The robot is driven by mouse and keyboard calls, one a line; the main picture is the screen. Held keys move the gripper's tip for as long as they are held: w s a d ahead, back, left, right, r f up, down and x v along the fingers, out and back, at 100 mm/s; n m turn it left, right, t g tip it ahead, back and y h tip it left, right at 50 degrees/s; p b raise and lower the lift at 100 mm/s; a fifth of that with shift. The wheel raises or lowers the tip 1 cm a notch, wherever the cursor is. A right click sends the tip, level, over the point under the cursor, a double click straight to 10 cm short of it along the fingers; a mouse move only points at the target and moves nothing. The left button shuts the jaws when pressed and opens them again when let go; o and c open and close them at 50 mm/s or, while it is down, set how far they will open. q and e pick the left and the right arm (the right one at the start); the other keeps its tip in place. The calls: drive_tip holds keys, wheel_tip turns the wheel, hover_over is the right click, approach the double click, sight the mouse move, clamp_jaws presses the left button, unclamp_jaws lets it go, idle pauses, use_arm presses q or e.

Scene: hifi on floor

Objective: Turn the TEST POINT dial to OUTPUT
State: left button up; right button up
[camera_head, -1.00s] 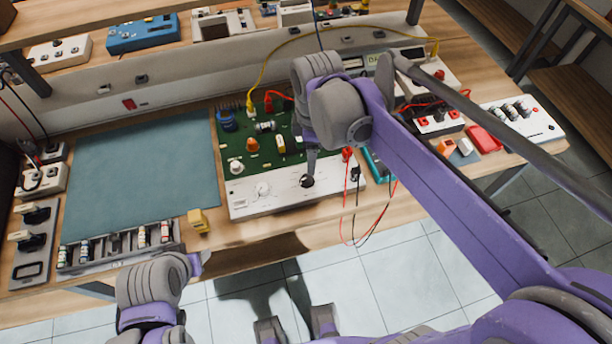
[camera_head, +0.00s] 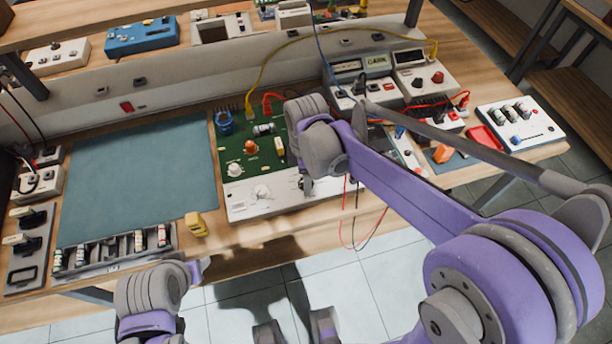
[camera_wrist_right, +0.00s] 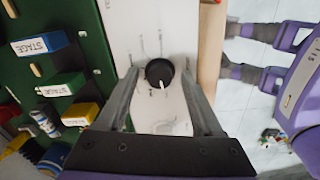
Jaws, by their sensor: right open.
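The black TEST POINT dial (camera_wrist_right: 160,72) sits on the white front panel (camera_wrist_right: 150,25) in the right wrist view. Its white pointer mark points down in that picture; the small labels around it are too blurred to read. My right gripper (camera_wrist_right: 159,76) is open, with one finger on each side of the dial; I cannot tell whether they touch it. In the head view my right gripper (camera_head: 306,184) is over the right part of the panel (camera_head: 245,211) and hides the dial.
The green circuit board (camera_head: 268,172) behind the panel carries several parts and a white knob (camera_head: 235,170). Red and black leads (camera_head: 352,225) hang at the bench's front edge. A yellow block (camera_head: 196,224) stands left of the panel. The blue-green mat (camera_head: 140,175) is clear.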

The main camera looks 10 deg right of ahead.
clamp_jaws()
idle(0.4)
drive_tip(key=shift+m, duration=0.4)
drive_tip(key=m, duration=0.3)
drive_tip(key=shift+m, duration=0.4)
drive_tip(key=m, duration=0.3)
drive_tip(key=shift+m, duration=0.3)
drive_tip(key=m, duration=0.3)
drive_tip(key=shift+b, duration=0.35)
drive_tip(key=shift+m, duration=2.2)
